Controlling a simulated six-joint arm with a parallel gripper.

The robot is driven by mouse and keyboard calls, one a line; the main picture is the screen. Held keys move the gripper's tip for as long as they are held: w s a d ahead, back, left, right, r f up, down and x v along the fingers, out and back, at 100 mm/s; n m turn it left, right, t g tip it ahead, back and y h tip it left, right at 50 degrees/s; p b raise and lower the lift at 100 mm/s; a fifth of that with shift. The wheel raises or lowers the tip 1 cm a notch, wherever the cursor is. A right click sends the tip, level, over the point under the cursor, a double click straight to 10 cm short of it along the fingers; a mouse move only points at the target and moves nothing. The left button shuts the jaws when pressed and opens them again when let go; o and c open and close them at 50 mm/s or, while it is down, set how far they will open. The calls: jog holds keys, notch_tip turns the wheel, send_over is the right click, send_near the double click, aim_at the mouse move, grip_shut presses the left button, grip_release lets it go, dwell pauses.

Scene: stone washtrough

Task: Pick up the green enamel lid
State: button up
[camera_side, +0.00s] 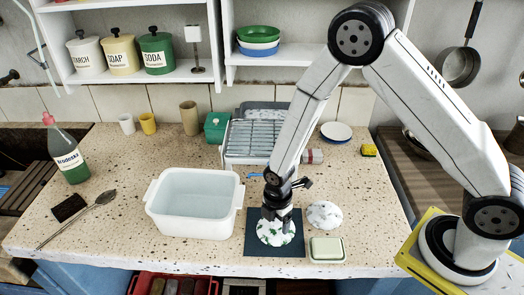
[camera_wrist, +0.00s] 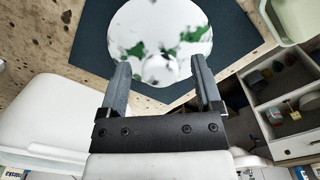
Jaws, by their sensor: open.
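A round white lid with green patches (camera_side: 270,238) lies on a dark blue mat (camera_side: 258,248) near the counter's front edge. In the wrist view the lid (camera_wrist: 140,22) fills the top middle, with a pale round knob (camera_wrist: 158,67) on its near side. My gripper (camera_side: 278,226) points down over the lid in the side view and hides part of it. In the wrist view my gripper (camera_wrist: 160,66) is open, with one finger on either side of the knob. I cannot tell whether the fingers touch the lid.
A similar speckled white disc (camera_side: 324,214) lies to the right, with a soap dish (camera_side: 327,250) in front of it. A white basin (camera_side: 196,219) stands left of the mat. A dish rack (camera_side: 240,155) stands behind. The counter's front edge is close.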

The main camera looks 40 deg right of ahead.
jog(key=shift+f, duration=0.3)
grip_shut()
dwell(0.4)
